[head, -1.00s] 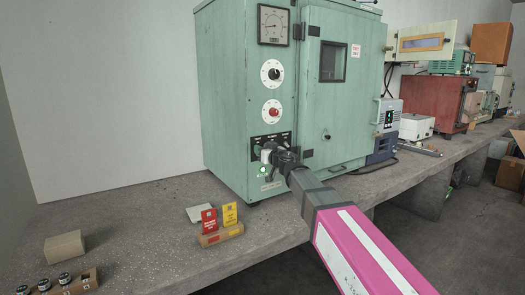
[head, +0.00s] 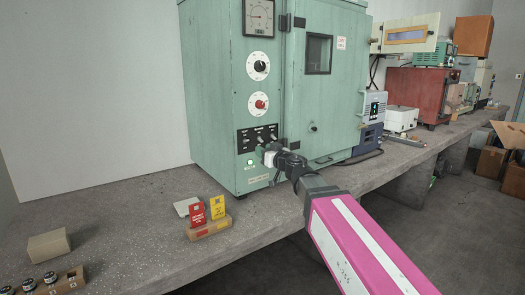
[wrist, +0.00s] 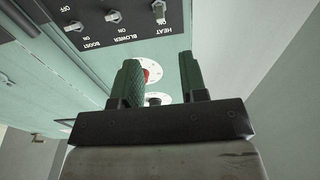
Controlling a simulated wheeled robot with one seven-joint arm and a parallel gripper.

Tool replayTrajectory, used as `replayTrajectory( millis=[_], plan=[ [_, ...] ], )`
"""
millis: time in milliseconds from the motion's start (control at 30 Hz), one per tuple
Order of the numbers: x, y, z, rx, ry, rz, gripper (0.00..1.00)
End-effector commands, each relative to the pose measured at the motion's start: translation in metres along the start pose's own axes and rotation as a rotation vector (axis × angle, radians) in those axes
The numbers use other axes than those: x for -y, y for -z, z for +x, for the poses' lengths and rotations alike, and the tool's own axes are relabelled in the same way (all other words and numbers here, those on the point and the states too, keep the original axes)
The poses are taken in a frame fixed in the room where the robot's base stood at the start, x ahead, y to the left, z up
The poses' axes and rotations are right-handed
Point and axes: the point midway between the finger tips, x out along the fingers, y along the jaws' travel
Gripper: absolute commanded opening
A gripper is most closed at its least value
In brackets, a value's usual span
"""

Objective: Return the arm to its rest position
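My gripper (head: 268,156) is at the lower front of a green oven-like cabinet (head: 214,120), just below and right of its dark switch panel (head: 257,138). In the wrist view my gripper (wrist: 161,66) has its two dark green fingers apart with nothing between them. The switch panel (wrist: 115,20) shows beyond the fingers, with toggle switches marked HEAT, BLOWER and BOOST. My pink and white arm reaches in from the lower right. A green lamp (head: 250,162) glows below the panel. Whether the gripper touches the cabinet, I cannot tell.
A wooden block with a red card (head: 197,214) and a yellow card (head: 218,206) stands on the concrete bench (head: 130,225). A tan block (head: 48,245) and a rack of small knobbed items (head: 45,281) are at lower left. A blue-grey device (head: 370,125) stands right of the cabinet.

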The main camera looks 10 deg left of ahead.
Motion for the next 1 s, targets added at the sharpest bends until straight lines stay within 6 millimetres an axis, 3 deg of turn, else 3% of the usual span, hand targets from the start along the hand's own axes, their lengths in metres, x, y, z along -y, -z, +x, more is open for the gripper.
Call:
replayTrajectory(
  millis=[133, 233, 367, 467, 600, 700, 867, 1000],
  plan=[
    [-0.002, -0.001, 0.0, -0.001, -0.006, 0.0, 0.39],
    [-0.019, -0.006, -0.005, -0.008, -0.062, 0.0, 0.39],
    [-0.071, -0.029, -0.025, -0.008, -0.243, 0.001, 0.39],
    [-0.122, -0.057, -0.053, 0.033, -0.433, 0.008, 0.39],
    [-0.183, -0.106, -0.101, 0.155, -0.674, 0.026, 0.39],
    [-0.217, -0.146, -0.141, 0.283, -0.822, 0.054, 0.39],
    [-0.249, -0.216, -0.213, 0.552, -0.995, 0.128, 0.39],
    [-0.254, -0.279, -0.279, 0.839, -1.06, 0.231, 0.39]
  ],
)
